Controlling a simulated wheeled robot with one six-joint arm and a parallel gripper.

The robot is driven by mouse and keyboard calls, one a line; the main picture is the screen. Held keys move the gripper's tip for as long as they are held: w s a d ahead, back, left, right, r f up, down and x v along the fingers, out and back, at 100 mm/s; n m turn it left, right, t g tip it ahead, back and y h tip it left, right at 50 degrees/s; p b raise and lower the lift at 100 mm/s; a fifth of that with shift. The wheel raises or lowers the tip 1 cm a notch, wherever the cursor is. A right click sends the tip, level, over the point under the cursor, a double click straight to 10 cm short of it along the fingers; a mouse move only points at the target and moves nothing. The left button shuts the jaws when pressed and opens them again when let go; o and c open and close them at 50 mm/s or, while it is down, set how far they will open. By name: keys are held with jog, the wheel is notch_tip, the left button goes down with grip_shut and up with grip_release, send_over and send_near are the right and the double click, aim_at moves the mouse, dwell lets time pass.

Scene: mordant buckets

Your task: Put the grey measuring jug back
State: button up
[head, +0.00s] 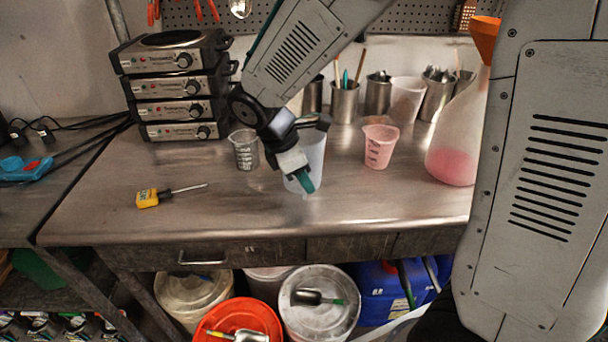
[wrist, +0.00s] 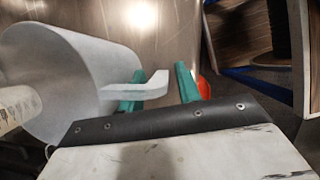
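A pale grey jug (head: 317,150) stands on the steel bench in the head view, partly hidden by my gripper (head: 303,181). In the wrist view the jug (wrist: 85,75) fills the left side, its handle (wrist: 150,86) pointing right. My gripper's teal fingers (wrist: 160,95) are apart. A smaller clear grey beaker with dark markings (head: 245,150) stands to the left, so which vessel is the named measuring jug is not certain.
A pink measuring jug (head: 379,146) and a flask of pink liquid (head: 455,150) stand to the right. A yellow-handled screwdriver (head: 150,198) lies at the front left. Stacked hotplates (head: 172,85) and metal pots (head: 344,102) line the back. The bench's front is mostly clear.

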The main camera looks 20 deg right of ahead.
jog(key=v, duration=1.2)
jog(key=s+d+m+y, duration=0.1)
jog(key=s+d+m, duration=0.2)
jog(key=s+m, duration=0.2)
jog(key=s+d+m+t+y, duration=0.1)
jog(key=s+d+m, duration=0.3)
jog(key=s, duration=0.5)
jog(key=s+d+m+y, duration=0.2)
jog(key=s+d+m, duration=0.2)
jog(key=s+m, duration=0.3)
jog(key=shift+r+m+y, duration=0.3)
jog(key=shift+d, duration=0.1)
